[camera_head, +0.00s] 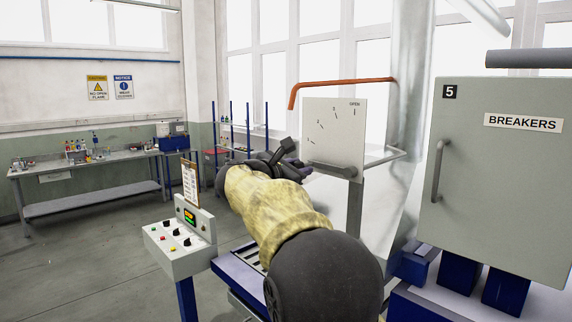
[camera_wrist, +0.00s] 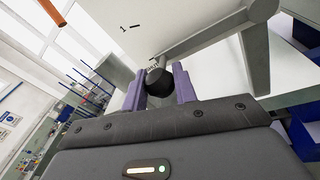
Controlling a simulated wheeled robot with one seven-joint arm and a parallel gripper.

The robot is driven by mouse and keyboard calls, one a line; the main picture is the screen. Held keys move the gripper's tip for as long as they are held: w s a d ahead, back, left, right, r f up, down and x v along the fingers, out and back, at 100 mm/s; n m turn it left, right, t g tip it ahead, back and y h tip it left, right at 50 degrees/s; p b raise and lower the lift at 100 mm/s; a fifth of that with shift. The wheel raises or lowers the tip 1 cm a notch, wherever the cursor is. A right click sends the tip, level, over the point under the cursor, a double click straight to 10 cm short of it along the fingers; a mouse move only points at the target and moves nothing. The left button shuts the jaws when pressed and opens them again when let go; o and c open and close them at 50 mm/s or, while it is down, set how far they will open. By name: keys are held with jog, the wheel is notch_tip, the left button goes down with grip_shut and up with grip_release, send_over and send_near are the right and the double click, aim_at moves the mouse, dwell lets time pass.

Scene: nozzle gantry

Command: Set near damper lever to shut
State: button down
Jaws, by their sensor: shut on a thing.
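The near damper's white dial plate (camera_head: 333,125) has tick marks and OPEN at its upper right. Its grey lever (camera_head: 335,170) runs left along the plate's lower edge, close to horizontal, toward my gripper (camera_head: 303,168). In the wrist view, the lever's black knob (camera_wrist: 160,82) sits between the two purple fingers of my gripper (camera_wrist: 163,88), which are shut on it. The lever bar (camera_wrist: 205,37) runs up and right from the knob.
A grey post (camera_head: 354,210) carries the plate. An orange pipe (camera_head: 340,83) passes above it. A breaker cabinet (camera_head: 505,180) stands close on the right, a control box (camera_head: 180,240) at lower left. A workbench (camera_head: 80,175) is far left, with open floor before it.

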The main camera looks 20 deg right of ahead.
jog(key=shift+f, duration=0.15)
jog(key=c, duration=1.1)
grip_release()
jog(key=shift+c, duration=0.2)
jog(key=shift+a, duration=0.1)
jog(key=b+v, duration=0.5)
jog(key=v, duration=1.2)
jog(key=shift+s+a, duration=0.1)
